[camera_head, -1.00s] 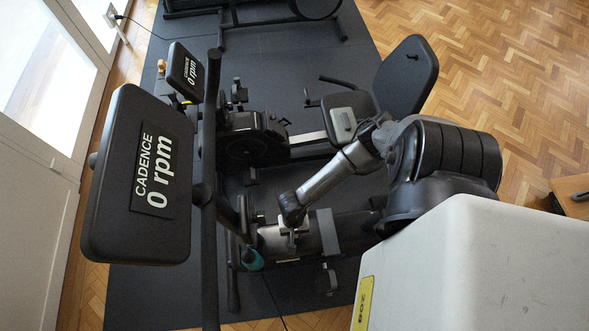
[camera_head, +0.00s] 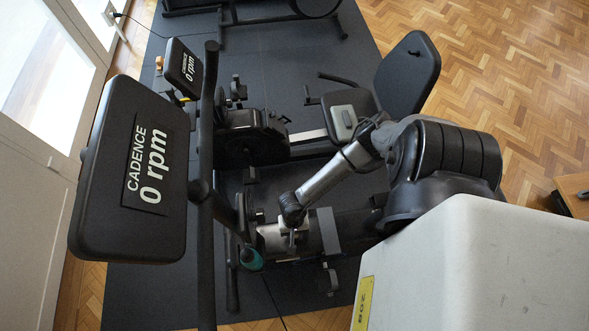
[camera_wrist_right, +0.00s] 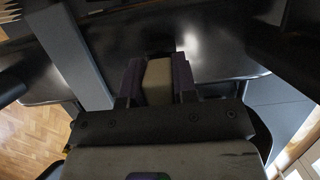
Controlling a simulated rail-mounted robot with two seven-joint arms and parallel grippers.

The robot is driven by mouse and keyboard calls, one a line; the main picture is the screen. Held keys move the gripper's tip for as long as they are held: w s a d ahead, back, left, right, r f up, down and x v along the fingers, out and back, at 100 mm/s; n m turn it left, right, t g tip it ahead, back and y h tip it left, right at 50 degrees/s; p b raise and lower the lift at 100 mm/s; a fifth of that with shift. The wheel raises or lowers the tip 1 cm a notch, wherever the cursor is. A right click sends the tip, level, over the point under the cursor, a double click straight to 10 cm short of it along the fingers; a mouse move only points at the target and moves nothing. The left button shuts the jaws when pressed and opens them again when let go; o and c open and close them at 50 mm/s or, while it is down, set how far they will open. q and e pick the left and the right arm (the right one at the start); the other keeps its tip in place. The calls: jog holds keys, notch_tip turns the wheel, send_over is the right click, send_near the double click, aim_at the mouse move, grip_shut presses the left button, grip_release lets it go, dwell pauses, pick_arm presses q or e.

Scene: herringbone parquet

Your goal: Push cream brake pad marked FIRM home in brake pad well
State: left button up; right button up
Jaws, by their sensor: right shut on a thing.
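My right gripper (camera_wrist_right: 157,84) is shut on the cream brake pad (camera_wrist_right: 158,82), which shows between its two dark fingers in the right wrist view. The marking on the pad cannot be read. In the head view my right gripper (camera_head: 290,240) is low over the body of the near exercise bike (camera_head: 345,228), and the pad is too small or hidden there. A glossy black surface (camera_wrist_right: 125,35) lies beyond the fingertips in the wrist view. I cannot tell whether the pad touches it, and I cannot make out the brake pad well. My left gripper is not in view.
A large display reading CADENCE 0 rpm (camera_head: 135,170) and a dark upright bar (camera_head: 206,120) stand left of my right arm. A second bike with a black seat back (camera_head: 408,75) is behind. A teal bottle (camera_head: 250,258) is near the gripper.

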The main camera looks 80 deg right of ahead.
jog(key=shift+f+b, duration=0.3)
jog(key=shift+f, duration=0.2)
jog(key=o, duration=1)
jog(key=shift+r, duration=0.1)
jog(key=shift+d+r, duration=0.1)
jog(key=shift+r, duration=0.2)
jog(key=p+v, duration=0.2)
jog(key=v, duration=1.1)
jog(key=shift+r+p, duration=0.1)
jog(key=shift+p, duration=0.3)
